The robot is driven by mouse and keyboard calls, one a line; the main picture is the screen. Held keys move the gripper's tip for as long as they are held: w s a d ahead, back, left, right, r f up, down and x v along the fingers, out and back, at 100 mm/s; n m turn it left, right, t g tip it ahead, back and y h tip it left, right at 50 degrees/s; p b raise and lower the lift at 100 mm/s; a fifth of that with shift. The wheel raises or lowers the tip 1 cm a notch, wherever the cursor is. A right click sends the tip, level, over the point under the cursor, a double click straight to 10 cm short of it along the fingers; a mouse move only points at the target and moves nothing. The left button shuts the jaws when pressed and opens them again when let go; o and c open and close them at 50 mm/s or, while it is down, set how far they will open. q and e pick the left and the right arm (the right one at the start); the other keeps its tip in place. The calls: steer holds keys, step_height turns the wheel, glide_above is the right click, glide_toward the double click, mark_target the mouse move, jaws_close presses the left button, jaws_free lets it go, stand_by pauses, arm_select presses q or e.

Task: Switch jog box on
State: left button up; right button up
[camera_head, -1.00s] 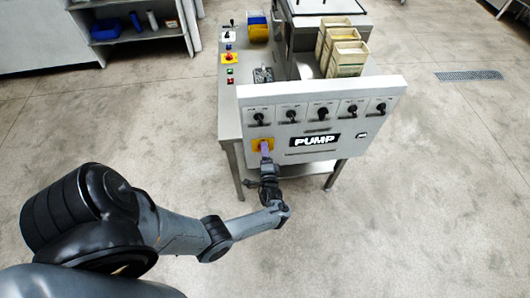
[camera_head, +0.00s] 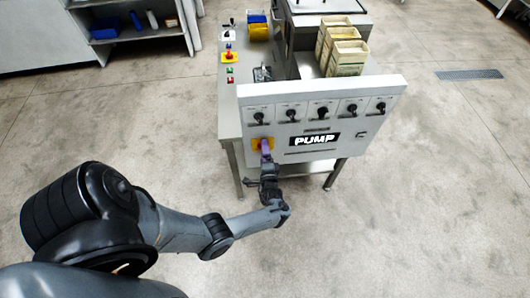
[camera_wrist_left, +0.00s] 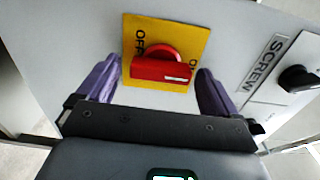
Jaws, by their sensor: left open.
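The jog box is a grey panel (camera_head: 350,120) with a row of black knobs and a "PUMP" label. Its lower left carries a yellow plate (camera_head: 256,143), seen close up in the left wrist view (camera_wrist_left: 192,35). A red rotary switch (camera_wrist_left: 160,68) sits on this plate, with its handle lying nearly crosswise in that view. "OFF" reads on the plate's left; the right label is partly hidden. My left gripper (camera_head: 266,153) is in front of the switch. Its purple fingers stand open on either side of the handle (camera_wrist_left: 158,76), with visible gaps. My right gripper is not in view.
A black knob beside a "SCREW" label (camera_wrist_left: 273,62) is right of the gripper.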

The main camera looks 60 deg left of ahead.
arm_select(q)
steer(key=v, duration=1.1)
steer(key=shift+p, duration=0.35)
steer(key=shift+a, duration=0.1)
